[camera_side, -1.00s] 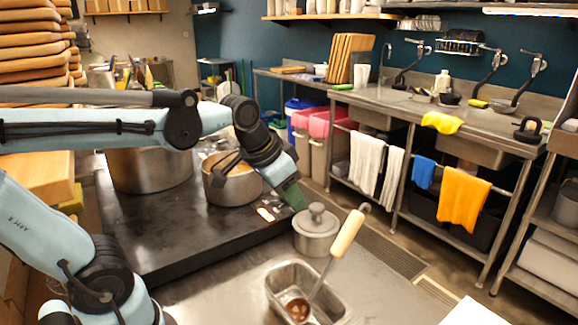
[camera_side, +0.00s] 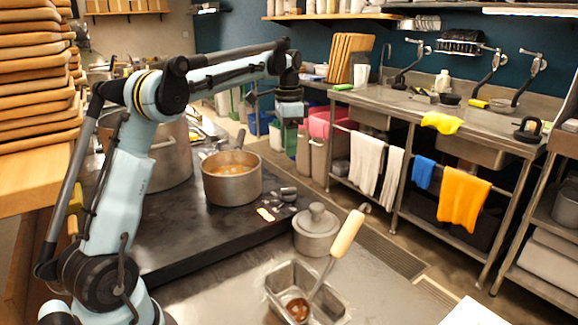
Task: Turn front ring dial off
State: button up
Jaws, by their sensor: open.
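The black stovetop (camera_side: 195,232) stands on the left with a control area at its right edge. My gripper (camera_side: 288,128) hangs pointing down, above and apart from the dials, against the far bins. It is open and holds nothing that I can see. Its fingertips are hard to make out.
A pot of orange-brown food (camera_side: 232,182) stands on the stovetop near the dials, a larger pot (camera_side: 165,160) behind it. A lidded grey pot (camera_side: 316,232) stands in front of the dials. A metal pan (camera_side: 290,275) holds a ladle (camera_side: 346,235).

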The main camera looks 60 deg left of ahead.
aim_at(289, 189)
notch_tip(289, 189, down, 12)
jog(key=shift+a+f, duration=0.1)
dwell(0.5)
jog(key=shift+c, duration=0.3)
grip_shut()
